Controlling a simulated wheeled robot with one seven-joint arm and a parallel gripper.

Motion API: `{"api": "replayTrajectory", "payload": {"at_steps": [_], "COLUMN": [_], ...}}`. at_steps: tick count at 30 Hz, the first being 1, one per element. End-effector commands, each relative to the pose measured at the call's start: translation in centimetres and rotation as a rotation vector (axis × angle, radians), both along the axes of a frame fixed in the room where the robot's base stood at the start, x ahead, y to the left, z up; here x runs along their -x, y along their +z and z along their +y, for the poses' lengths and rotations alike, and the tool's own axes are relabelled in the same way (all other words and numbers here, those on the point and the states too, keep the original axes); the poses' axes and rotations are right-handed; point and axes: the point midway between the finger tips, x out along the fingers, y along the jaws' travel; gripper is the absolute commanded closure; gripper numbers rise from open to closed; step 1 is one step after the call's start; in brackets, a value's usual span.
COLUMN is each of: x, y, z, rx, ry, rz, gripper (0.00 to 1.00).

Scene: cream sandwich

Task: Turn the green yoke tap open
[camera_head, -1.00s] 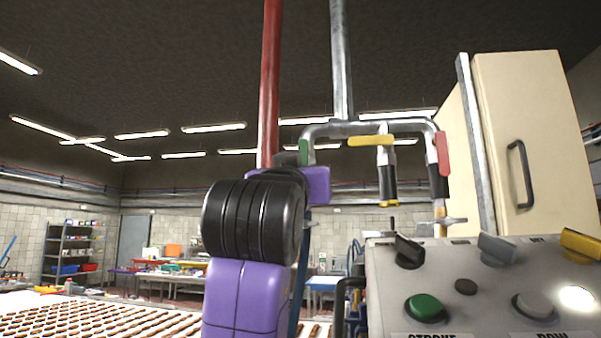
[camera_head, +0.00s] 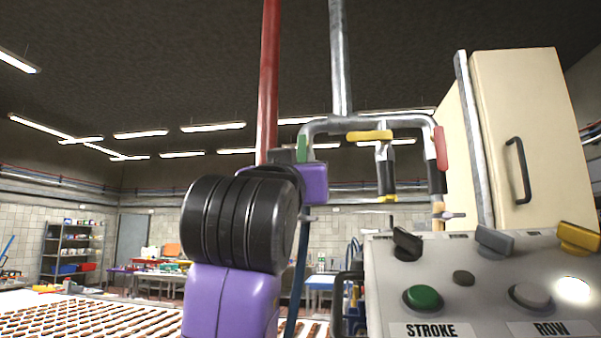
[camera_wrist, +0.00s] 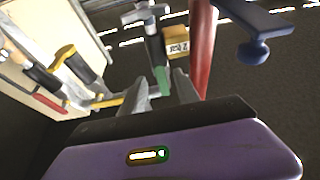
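The green tap handle (camera_head: 303,146) is at the left end of the pipe branch in the head view, partly hidden by my arm. In the wrist view the green handle (camera_wrist: 161,80) hangs below a dark valve body, beside a small yellow label whose lettering is hard to read. My gripper (camera_wrist: 160,96) is open, with one grey finger on each side of the green handle's lower end. I cannot tell whether either finger touches it. In the head view the fingers are mostly hidden behind my purple and black wrist.
A yellow tap handle (camera_head: 370,135) and a red one (camera_head: 441,148) are on neighbouring branches. A red pipe (camera_head: 267,80) rises close by. A blue handle (camera_wrist: 260,42) shows in the wrist view. A control panel (camera_head: 470,290) and cream cabinet (camera_head: 520,130) stand at right.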

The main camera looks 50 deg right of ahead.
Motion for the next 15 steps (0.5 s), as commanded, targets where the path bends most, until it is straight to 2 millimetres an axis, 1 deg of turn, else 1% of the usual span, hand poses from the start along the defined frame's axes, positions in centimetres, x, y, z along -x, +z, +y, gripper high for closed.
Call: {"api": "replayTrajectory", "payload": {"at_steps": [1,6,10,15], "x": [0.4,1.7,2.3,2.6], "y": [-0.6,-1.6,-1.9,-2.0], "z": [0.8,2.7,3.6,3.8], "rx": [0.001,0.0,0.0,0.0], "ry": [0.004,0.002,0.002,0.0], "rz": [-0.001,0.0,0.001,0.001], "gripper": [0.62,0.62,0.62,0.62]}}
